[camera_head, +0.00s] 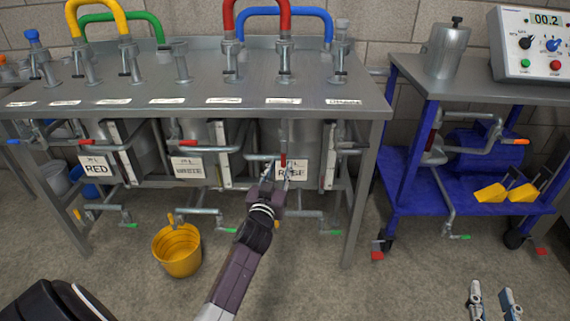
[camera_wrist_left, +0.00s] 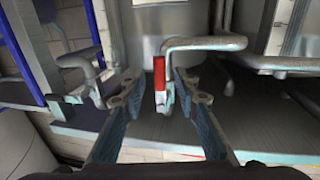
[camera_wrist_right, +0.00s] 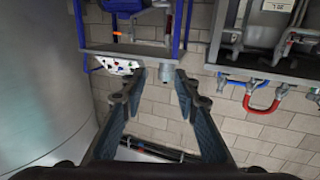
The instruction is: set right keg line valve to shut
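The right keg (camera_head: 270,135) stands behind the bench front, and its label (camera_head: 291,170) reads "ROSE", partly covered by my left gripper. Its line valve has a red handle (camera_head: 283,160) that stands upright, across the pipe. The left wrist view shows this red handle (camera_wrist_left: 159,73) upright beside a bent grey pipe (camera_wrist_left: 205,43). My left gripper (camera_head: 274,172) is open, with its fingers (camera_wrist_left: 155,82) on either side of the handle; I cannot tell if either touches it. My right gripper (camera_head: 494,292) is open and empty, low at the right, far from the valve.
The steel bench (camera_head: 200,80) overhangs the kegs. Red handles on the white (camera_head: 187,143) and red (camera_head: 84,142) keg lines lie roughly level. A yellow bucket (camera_head: 177,250) stands on the floor. A blue cart (camera_head: 400,190) stands right, with open floor before it.

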